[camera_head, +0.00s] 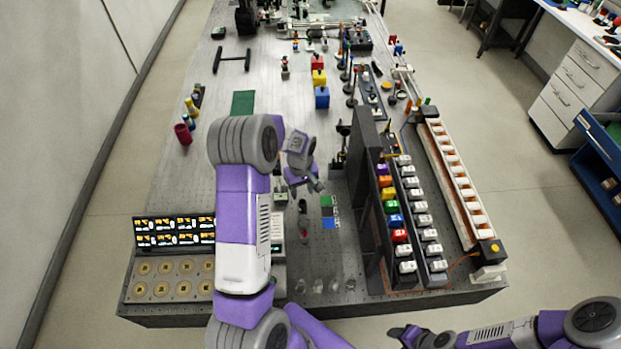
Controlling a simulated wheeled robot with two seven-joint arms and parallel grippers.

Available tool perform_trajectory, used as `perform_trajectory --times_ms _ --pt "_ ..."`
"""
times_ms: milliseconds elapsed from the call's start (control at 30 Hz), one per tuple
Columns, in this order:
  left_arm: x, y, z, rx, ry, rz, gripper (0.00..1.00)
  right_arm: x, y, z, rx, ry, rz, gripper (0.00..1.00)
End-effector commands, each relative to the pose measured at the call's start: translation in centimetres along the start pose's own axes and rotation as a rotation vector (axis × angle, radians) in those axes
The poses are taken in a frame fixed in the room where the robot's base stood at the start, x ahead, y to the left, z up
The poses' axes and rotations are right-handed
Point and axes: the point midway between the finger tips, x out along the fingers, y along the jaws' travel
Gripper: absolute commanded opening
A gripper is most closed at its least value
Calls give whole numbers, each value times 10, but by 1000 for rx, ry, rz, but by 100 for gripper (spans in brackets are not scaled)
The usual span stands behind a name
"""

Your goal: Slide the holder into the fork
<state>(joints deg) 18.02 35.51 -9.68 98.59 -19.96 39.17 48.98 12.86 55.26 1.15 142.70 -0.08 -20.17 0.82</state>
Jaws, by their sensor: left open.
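My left gripper (306,186) is open and hangs over the middle of the grey metal bench (200,190). No held object shows between its fingers. My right gripper (405,334) is low at the front, off the bench edge; its jaws are too small and dark to read. I cannot pick out the holder or the fork for certain. Small dark mounts (341,158) stand just right of the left gripper. A small greenish-grey block (281,199) lies just below left of it. My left arm hides part of the bench.
A tall dark panel (368,190) and racks of colored and white blocks (389,207) stand at right. Gold-ringed discs (160,288) and a display (172,231) fill the front left. The left bench is mostly bare.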

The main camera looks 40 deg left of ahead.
Motion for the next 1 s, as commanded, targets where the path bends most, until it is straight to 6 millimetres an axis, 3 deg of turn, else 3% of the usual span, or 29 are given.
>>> perform_trajectory --times_ms 433,867,1000 --pt "61 0 1 1 -2 -1 48 -6 -2 0 1 -1 0 53" --pt "72 0 0 1 0 1 48 -7 -2 0 0 0 0 53" --pt "72 0 0 1 0 1 26 -7 -2 0 0 0 0 53"
